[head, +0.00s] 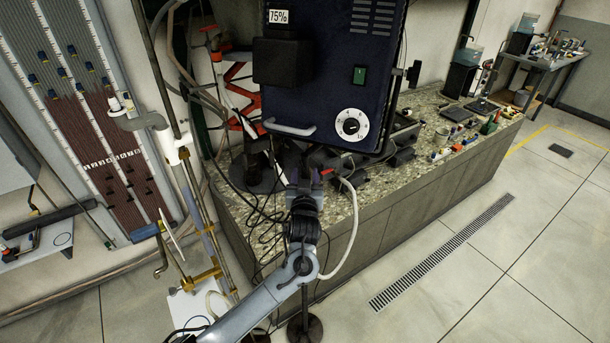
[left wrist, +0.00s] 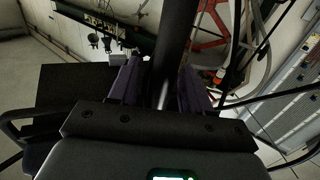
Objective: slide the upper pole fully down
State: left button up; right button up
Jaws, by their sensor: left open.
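My left gripper (head: 308,175) is just below the dark blue control box (head: 325,75). In the left wrist view its two dark fingers (left wrist: 162,82) are apart, with a black pole (left wrist: 178,35) running up between them. I cannot tell whether either finger touches the pole. This appears to be the upper pole. In the head view it is mostly hidden by the gripper and box. A thin dark pole (head: 305,297) and round black base (head: 303,328) show below my left arm. My right gripper is not in view.
A speckled counter (head: 425,110) with small items stands behind and right of the gripper. A white-and-brass pipe assembly (head: 195,200) and a tube board (head: 85,110) are at left. Loose cables and a pale hose (head: 352,215) hang close to the gripper. Floor at right is clear.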

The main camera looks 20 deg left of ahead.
pick_arm(q)
jog(key=shift+w+a, duration=0.15)
jog(key=shift+w, duration=0.25)
grip_shut()
